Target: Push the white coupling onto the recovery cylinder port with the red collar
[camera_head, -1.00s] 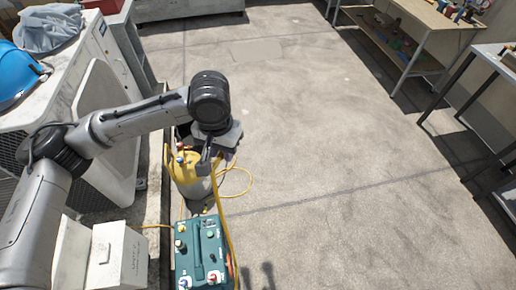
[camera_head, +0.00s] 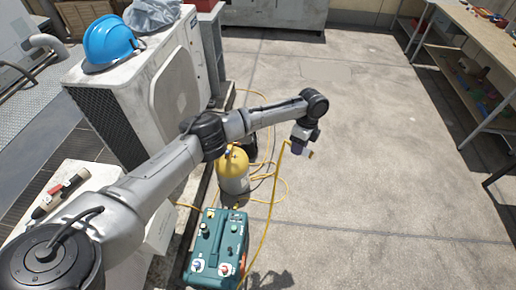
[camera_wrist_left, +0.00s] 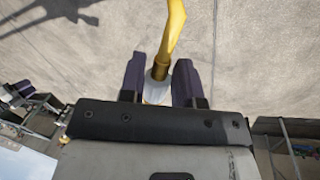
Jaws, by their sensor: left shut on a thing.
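My left gripper (camera_head: 304,147) is held out over the open floor, to the right of the recovery cylinder and clear of it. It is shut on the white coupling (camera_wrist_left: 157,93), which sits between the two dark fingers on the end of a yellow hose (camera_wrist_left: 171,40). The hose also shows in the head view (camera_head: 267,215), hanging from the gripper toward the teal machine. My right gripper is out of view.
The teal recovery machine (camera_head: 206,249) with red and blue knobs stands in front of the cylinder. More yellow hose (camera_head: 274,181) loops on the floor. A condenser (camera_head: 139,84) with a blue helmet (camera_head: 110,42) is at left. A workbench (camera_head: 480,42) is at right; the middle floor is clear.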

